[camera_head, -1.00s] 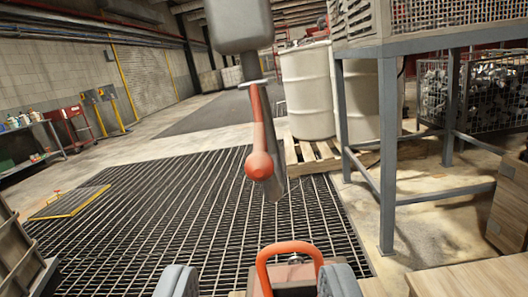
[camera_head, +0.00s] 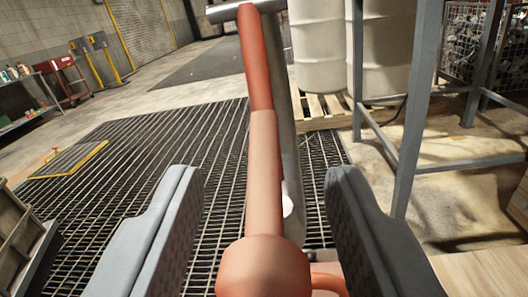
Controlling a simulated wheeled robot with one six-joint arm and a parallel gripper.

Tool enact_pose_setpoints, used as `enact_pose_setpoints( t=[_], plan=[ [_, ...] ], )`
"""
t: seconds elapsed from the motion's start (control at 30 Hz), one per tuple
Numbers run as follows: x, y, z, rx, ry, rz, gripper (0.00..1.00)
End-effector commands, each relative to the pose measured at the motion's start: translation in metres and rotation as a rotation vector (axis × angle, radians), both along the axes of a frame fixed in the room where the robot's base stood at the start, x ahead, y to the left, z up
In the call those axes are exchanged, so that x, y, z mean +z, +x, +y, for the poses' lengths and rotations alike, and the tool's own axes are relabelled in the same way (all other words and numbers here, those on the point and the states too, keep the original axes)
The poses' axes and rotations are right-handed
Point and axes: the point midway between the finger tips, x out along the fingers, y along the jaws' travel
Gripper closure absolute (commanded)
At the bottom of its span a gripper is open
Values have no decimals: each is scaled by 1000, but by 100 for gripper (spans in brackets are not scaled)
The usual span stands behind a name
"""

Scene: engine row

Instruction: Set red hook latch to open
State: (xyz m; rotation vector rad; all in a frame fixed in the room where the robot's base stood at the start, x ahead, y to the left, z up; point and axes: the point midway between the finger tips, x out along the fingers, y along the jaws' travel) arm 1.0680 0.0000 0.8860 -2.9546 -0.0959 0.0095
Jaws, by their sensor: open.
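The red hook latch (camera_head: 263,150) is a long red arm that hangs down from a grey horizontal bar (camera_head: 246,10) at the top of the view. It ends in a thick rounded red knob (camera_head: 263,268) at the bottom centre. A grey metal strip (camera_head: 292,150) runs down just behind and to the right of it. My gripper (camera_head: 258,190) is open, with one grey finger on each side of the latch arm. Gaps show between both fingers and the arm. A red loop (camera_head: 328,282) is partly hidden behind the knob and the right finger.
A dark floor grating (camera_head: 120,165) lies below, with a yellow-edged panel (camera_head: 68,160) at left. White drums (camera_head: 318,45) stand on a wooden pallet (camera_head: 325,107) behind. A grey metal frame (camera_head: 415,110) stands at right. A slatted box (camera_head: 25,235) is at lower left.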

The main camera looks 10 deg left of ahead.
Motion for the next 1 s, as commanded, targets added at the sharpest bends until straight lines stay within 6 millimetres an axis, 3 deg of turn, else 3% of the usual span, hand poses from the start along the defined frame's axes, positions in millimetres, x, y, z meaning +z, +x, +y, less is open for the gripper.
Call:
enact_pose_setpoints(
  t=[0.37,0.6,1.0],
  plan=[
    [0,5,0,0,0,0,58],
    [0,5,0,0,0,0,100],
    [3,4,1,2,0,27,100]
  ],
)
